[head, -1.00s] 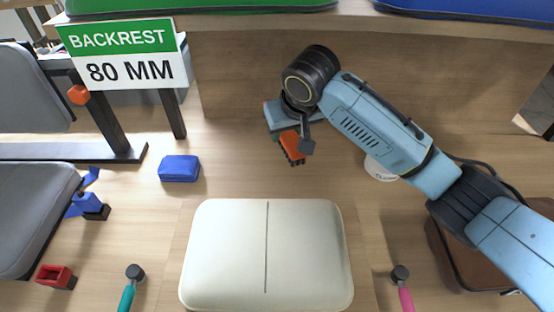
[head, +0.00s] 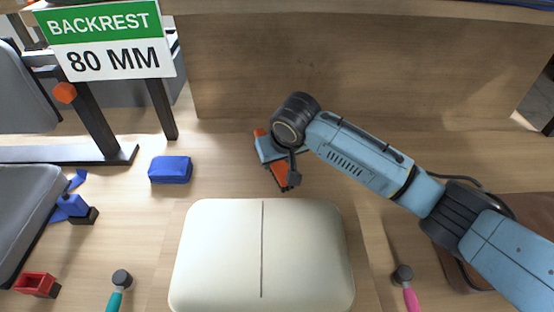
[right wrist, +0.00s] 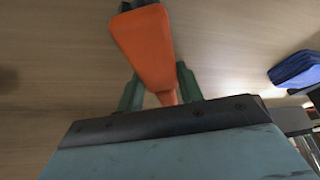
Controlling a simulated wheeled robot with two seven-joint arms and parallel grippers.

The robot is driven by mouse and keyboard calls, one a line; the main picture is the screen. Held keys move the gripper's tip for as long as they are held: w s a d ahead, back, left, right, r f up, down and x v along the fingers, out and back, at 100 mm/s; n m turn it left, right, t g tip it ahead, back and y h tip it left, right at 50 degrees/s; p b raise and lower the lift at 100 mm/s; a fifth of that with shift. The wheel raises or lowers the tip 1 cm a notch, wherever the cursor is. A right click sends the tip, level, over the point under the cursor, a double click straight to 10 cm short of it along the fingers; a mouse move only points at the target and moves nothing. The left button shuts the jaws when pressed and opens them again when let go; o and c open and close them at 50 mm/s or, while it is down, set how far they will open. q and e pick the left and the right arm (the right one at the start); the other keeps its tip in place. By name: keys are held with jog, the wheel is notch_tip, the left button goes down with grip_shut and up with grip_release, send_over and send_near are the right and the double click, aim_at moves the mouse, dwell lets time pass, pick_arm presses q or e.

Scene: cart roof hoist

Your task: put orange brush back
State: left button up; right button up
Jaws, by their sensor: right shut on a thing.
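The orange brush (head: 279,176) is in my right gripper (head: 272,158), held beyond the far edge of the cream pad in the head view. In the right wrist view, the brush's orange body (right wrist: 143,45) stands out between the two green fingers (right wrist: 157,88), with a dark end at the top. The fingers are shut on its narrower part. In the head view, my wrist and arm hide part of the brush and gripper. I cannot tell its height above the wooden surface. My left gripper is not in view.
A cream pad (head: 225,255) lies in front. A blue block (head: 170,169) is left of the gripper. Teal-handled (head: 117,295) and pink-handled (head: 408,292) tools lie at the near edge. A backrest sign (head: 105,40) stands far left. A brown case (head: 470,275) is at right.

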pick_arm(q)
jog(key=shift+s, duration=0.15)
pick_arm(e)
jog(key=o, duration=0.9)
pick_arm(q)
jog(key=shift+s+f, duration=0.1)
pick_arm(e)
jog(key=p+v, duration=0.2)
jog(key=v, duration=0.7)
jog(key=shift+w+a+p, duration=0.1)
jog(key=shift+p, duration=0.25)
pick_arm(q)
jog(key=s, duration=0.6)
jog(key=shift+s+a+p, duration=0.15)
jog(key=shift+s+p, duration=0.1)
jog(key=shift+p, duration=0.05)
pick_arm(e)
jog(key=shift+v, duration=1.6)
